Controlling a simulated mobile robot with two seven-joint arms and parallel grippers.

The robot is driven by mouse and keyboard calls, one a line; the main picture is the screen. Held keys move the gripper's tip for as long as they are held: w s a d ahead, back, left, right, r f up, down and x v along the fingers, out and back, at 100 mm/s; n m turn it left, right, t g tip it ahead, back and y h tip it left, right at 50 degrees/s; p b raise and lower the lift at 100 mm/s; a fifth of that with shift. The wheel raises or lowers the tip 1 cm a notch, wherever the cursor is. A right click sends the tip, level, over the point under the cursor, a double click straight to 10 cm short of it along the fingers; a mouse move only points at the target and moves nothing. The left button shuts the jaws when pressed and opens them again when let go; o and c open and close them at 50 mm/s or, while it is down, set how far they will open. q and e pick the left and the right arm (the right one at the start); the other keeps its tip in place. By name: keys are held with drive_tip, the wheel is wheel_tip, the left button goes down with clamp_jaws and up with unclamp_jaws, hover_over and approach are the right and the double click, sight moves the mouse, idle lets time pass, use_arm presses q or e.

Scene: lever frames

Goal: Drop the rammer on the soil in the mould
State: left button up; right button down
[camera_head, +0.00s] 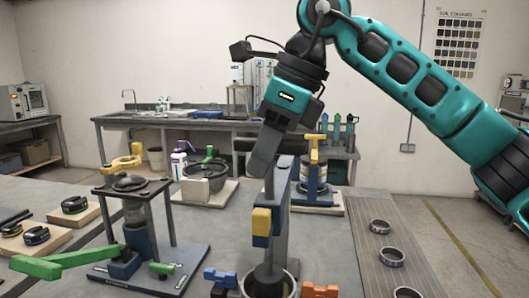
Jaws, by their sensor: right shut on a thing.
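My right gripper (262,168) comes in from the upper right and points down, its jaws shut at the upper part of the rammer (269,190). The rammer is an upright grey rod; a yellow block (262,222) shows beside its lower part. Its lower end goes down to the mould (290,284) at the bottom edge of the picture. The mould is a round metal-rimmed cylinder, partly cut off. The soil inside is mostly hidden by the dark foot around the rod. I cannot tell whether the foot touches the soil. My left gripper is not in view.
Blue (220,278) and orange (320,290) clamps flank the mould. A lever press with a green handle (65,262) stands left. A yellow-handled device (314,185) stands behind right. Several metal rings (380,226) lie on the ribbed mat at right.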

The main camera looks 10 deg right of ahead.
drive_tip(key=shift+r, duration=0.1)
wheel_tip(320, 180, up, 8)
drive_tip(key=p, duration=0.6)
drive_tip(key=shift+p, duration=0.4)
drive_tip(key=c, duration=1)
unclamp_jaws()
drive_tip(key=shift+c, duration=0.2)
drive_tip(key=shift+f, duration=0.2)
drive_tip(key=p+v, duration=0.1)
drive_tip(key=v, duration=1.2)
